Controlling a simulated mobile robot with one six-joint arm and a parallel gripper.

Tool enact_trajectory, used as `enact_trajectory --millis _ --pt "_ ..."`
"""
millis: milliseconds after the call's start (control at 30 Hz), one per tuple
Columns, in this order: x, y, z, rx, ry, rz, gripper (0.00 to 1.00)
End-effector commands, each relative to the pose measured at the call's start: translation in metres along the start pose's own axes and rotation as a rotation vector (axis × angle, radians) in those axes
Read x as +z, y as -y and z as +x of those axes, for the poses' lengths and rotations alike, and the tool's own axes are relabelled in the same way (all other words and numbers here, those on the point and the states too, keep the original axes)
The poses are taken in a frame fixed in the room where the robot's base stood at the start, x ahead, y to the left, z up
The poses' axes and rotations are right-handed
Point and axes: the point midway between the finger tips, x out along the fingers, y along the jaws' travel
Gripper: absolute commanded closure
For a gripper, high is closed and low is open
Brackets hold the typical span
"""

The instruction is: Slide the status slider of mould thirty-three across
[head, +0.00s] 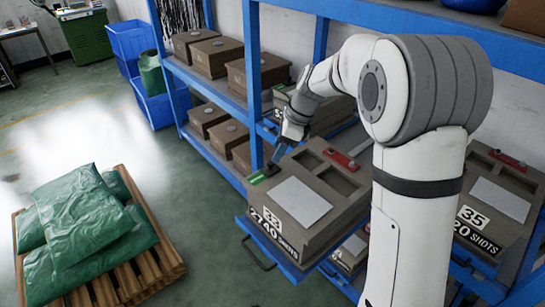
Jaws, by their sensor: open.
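Mould thirty-three (318,232) is a brown-grey block with a white plate on top and a label reading 33 and 2740 SHOTS on its front. A green strip (257,179), which looks like its status slider, lies at the top left edge. A red strip (340,158) lies at the far top edge. My gripper (272,164) points down at the green strip's far end, open. Its fingertips are small here, and I cannot tell whether they touch the strip. Part of the strip is hidden behind them.
The mould sits on a blue pulled-out shelf (245,226) with a dark handle. Mould thirty-five (490,208) stands to the right, partly behind my arm. Blue racks with other moulds stand behind. A pallet (167,262) with green sacks is at left, with open floor beyond.

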Motion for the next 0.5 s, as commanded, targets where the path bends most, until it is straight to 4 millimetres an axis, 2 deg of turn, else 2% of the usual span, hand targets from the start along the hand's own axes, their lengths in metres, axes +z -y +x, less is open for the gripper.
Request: enact_trajectory --millis 33,200,500 --pt "-0.001 0.001 -0.009 -0.004 0.001 0.0 0.57" --pt "0.0 0.0 -0.029 -0.001 0.0 -0.002 0.57" --pt "0.0 -0.001 -0.035 0.001 -0.001 -0.001 0.57"
